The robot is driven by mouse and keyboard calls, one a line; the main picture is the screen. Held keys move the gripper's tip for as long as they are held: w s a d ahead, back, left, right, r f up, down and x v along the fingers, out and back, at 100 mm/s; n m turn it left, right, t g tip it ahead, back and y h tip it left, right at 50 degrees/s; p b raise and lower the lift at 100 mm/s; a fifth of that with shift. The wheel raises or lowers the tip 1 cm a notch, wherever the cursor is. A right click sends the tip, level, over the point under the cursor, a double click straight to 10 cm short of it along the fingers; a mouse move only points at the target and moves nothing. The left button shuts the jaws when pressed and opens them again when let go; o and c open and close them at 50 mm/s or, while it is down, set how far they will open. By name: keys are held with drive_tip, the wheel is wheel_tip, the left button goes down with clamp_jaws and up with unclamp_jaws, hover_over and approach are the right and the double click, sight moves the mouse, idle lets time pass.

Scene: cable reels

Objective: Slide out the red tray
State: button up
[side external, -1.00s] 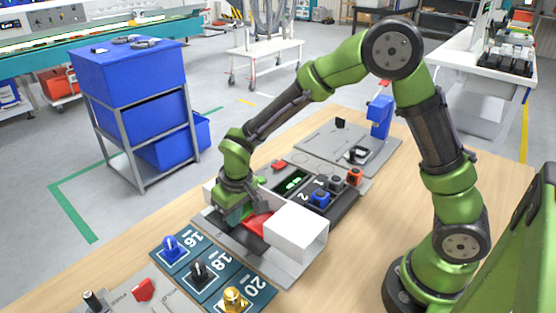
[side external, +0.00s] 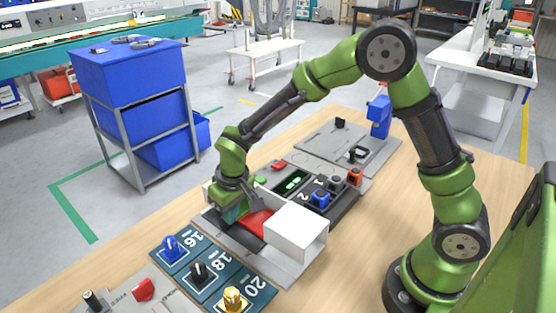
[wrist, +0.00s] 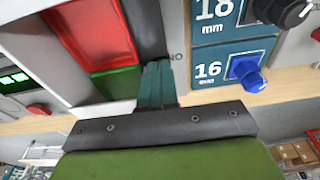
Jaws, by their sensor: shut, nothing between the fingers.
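The red tray (side external: 256,223) shows as a red surface between my gripper and the white box (side external: 296,226) on a grey board in the side view. In the wrist view it is a long red surface (wrist: 92,35) beside a black strip, with a green part (wrist: 116,82) at its near end. My gripper (side external: 232,214) is shut and empty, low over the left end of this fixture. In the wrist view its teal fingers (wrist: 158,70) are together by the end of the black strip and right of the green part. I cannot tell whether they touch anything.
Size plates with a blue knob (side external: 171,246), a black knob (side external: 199,271) and a gold knob (side external: 235,297) lie in front of the fixture. A dark panel with a lit green display (side external: 291,182) stands behind it. Bare table lies to the right.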

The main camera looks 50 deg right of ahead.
drive_tip(key=shift+o, duration=0.5)
drive_tip(key=shift+g, duration=0.4)
drive_tip(key=shift+s+r, duration=0.35)
drive_tip(key=shift+r, duration=0.45)
drive_tip(key=shift+s+r, duration=0.3)
drive_tip(key=shift+r, duration=0.45)
drive_tip(key=shift+s+r, duration=0.35)
drive_tip(key=shift+r, duration=0.45)
drive_tip(key=shift+o, duration=1.4)
drive_tip(key=shift+w+a+f, duration=0.1)
drive_tip(key=shift+a+f, duration=0.05)
drive_tip(key=shift+w+f+m+g, duration=0.25)
drive_tip(key=shift+f+m, duration=0.95)
drive_tip(key=shift+m, duration=0.8)
drive_tip(key=shift+w+f+m+g, duration=0.15)
drive_tip(key=shift+w+f+m, duration=0.25)
drive_tip(key=shift+f+m, duration=1.2)
drive_tip(key=shift+w+f+m+g, duration=0.25)
drive_tip(key=shift+f+m, duration=0.55)
drive_tip(key=shift+m, duration=1.6)
